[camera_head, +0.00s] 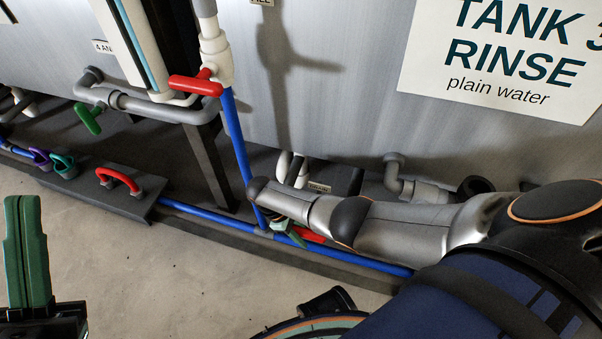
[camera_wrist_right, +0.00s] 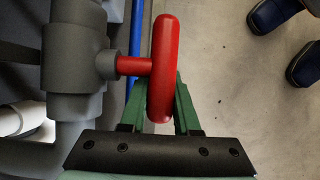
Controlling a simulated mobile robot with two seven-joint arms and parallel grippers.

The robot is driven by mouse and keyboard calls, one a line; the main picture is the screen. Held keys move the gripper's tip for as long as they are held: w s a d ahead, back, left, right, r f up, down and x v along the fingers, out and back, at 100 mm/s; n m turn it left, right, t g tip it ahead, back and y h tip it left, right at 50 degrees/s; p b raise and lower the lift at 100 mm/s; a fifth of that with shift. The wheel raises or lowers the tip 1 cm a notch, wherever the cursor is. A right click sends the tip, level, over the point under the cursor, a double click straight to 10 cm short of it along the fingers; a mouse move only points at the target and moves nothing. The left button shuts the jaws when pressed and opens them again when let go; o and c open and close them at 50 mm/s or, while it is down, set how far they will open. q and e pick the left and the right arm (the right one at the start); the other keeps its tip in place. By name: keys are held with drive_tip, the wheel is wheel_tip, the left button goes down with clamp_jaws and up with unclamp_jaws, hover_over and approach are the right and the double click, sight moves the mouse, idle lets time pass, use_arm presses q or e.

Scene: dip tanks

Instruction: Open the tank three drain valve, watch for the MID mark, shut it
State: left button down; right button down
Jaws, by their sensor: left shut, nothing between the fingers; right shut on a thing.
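The tank three front (camera_head: 330,90) is bare grey metal with a "TANK 3 RINSE plain water" sign (camera_head: 515,60). A small label (camera_head: 319,187), which seems to read DRAIN, sits low on it. My right gripper (camera_head: 285,232) is low by the floor pipes, mostly hidden by its own wrist. In the right wrist view, its green fingers (camera_wrist_right: 163,112) are shut on the red valve handle (camera_wrist_right: 164,60). The handle's long side looks parallel to the grey valve pipe (camera_wrist_right: 75,65). My left gripper (camera_head: 27,252) is shut and empty at far left. No MID mark is readable.
Another red handle (camera_head: 196,86) is on the white upright pipe. A green handle (camera_head: 88,118) hangs further left.

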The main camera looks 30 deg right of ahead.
use_arm(q)
drive_tip(key=shift+d+f+b, duration=0.2)
drive_tip(key=shift+f+b, duration=0.25)
drive_tip(key=shift+f, duration=0.4)
use_arm(e)
drive_tip(key=shift+s+d+f+g+h, duration=0.1)
drive_tip(key=shift+g+h, duration=0.3)
drive_tip(key=c, duration=0.6)
unclamp_jaws()
drive_tip(key=shift+c, duration=0.2)
use_arm(q)
drive_tip(key=shift+a, duration=0.1)
drive_tip(key=shift+r, duration=0.1)
drive_tip(key=shift+s+a+r+p, duration=0.1)
drive_tip(key=shift+a+r+p, duration=0.1)
drive_tip(key=shift+r+p, duration=1.4)
use_arm(e)
drive_tip(key=v, duration=1.2)
drive_tip(key=shift+r, duration=0.3)
use_arm(q)
drive_tip(key=shift+r, duration=0.1)
